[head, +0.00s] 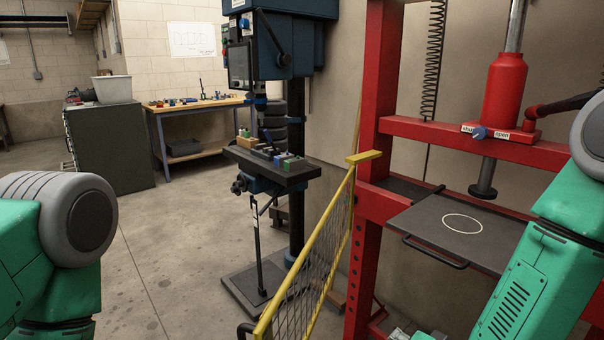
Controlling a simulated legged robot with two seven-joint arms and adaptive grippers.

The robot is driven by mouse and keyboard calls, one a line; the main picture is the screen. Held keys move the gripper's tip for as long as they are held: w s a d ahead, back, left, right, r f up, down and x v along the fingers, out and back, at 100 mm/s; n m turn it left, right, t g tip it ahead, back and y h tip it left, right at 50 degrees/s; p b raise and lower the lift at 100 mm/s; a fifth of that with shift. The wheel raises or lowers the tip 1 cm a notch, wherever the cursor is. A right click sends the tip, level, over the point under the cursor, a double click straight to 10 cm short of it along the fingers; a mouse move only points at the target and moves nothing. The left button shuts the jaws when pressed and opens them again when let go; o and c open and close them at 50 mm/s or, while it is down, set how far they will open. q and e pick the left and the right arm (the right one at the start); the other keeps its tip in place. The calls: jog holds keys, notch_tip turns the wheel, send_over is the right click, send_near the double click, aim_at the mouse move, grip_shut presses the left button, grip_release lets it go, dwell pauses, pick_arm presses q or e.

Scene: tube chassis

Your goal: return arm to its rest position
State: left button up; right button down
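My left arm shows as a green link with a grey joint at the lower left edge of the head view. My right arm shows as a green link with a grey joint at the right edge, in front of part of the red press (372,130).
The press has a dark plate (420,222) with a white ring and a red jack (505,90) above. A yellow mesh guard (318,255) stands beside it. A blue drill press (290,60), green cabinet (105,145) and workbench (200,104) stand behind. The left-middle floor is clear.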

jog(key=s+d+f+n+g, duration=0.3)
jog(key=s+f, duration=0.2)
jog(key=s, duration=0.5)
jog(key=s+d+f+n+g+h, duration=0.1)
jog(key=s+d+f+n+g, duration=0.2)
jog(key=s, duration=0.7)
jog(key=s+d+f+n+g+h, duration=0.1)
jog(key=s+d+f+n+g, duration=0.2)
jog(key=s+f, duration=0.4)
jog(key=s+g, duration=0.1)
jog(key=s, duration=0.2)
jog(key=shift+d+g, duration=0.25)
jog(key=shift+g, duration=0.05)
jog(key=shift+w, duration=0.2)
